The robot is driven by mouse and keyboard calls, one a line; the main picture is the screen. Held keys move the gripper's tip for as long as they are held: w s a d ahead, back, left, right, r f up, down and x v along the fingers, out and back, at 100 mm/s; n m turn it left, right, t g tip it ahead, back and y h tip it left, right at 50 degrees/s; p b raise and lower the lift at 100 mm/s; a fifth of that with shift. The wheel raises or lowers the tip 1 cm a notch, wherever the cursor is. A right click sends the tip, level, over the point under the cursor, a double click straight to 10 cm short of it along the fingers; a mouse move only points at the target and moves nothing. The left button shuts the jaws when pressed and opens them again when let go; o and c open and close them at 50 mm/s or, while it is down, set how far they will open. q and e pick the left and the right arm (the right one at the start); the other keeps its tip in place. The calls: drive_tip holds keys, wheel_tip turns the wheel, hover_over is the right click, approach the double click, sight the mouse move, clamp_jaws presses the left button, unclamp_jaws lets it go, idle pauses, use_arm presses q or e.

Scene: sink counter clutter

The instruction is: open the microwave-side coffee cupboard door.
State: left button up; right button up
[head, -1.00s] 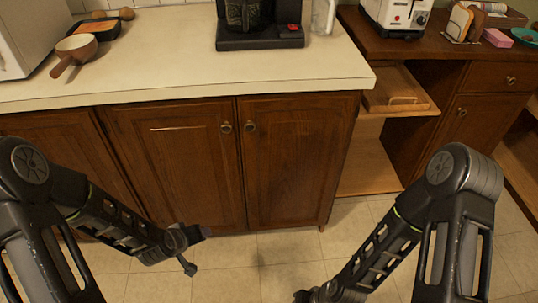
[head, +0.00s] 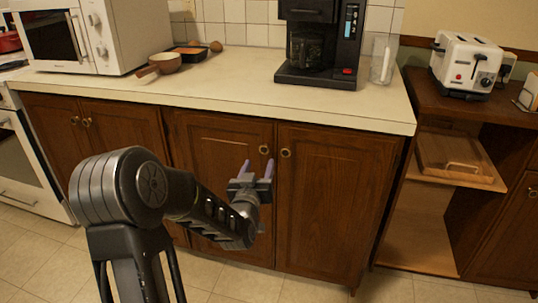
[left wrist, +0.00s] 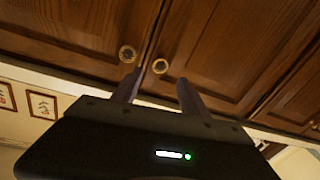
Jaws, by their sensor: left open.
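The microwave-side coffee cupboard door (head: 220,185) is brown wood and shut, under the counter below the coffee maker. Its round knob (head: 264,149) is at its upper right corner. The neighbouring door (head: 335,205) is also shut, with its knob (head: 285,153) close by. My left gripper (head: 256,167) is open and empty, in front of the microwave-side door, with its fingers just below that knob in the picture. In the left wrist view, which looks upside down, the knob (left wrist: 160,66) appears beyond the gap between the fingers (left wrist: 157,90), apparently not touched. My right gripper is out of view.
The coffee maker (head: 320,45) stands on the counter (head: 225,92), with the microwave (head: 95,35) to the left. A pan (head: 163,64) sits between them. To the right, an open shelf board (head: 460,165) sticks out under the toaster (head: 465,62). The floor in front is clear.

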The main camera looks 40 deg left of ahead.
sight(264, 151)
use_arm(q)
drive_tip(key=shift+w, duration=0.1)
drive_tip(key=x, duration=0.7)
drive_tip(key=shift+w+a+f, duration=0.1)
drive_tip(key=shift+w+a, duration=0.1)
drive_tip(key=shift+w, duration=0.05)
clamp_jaws()
idle(0.4)
idle(0.9)
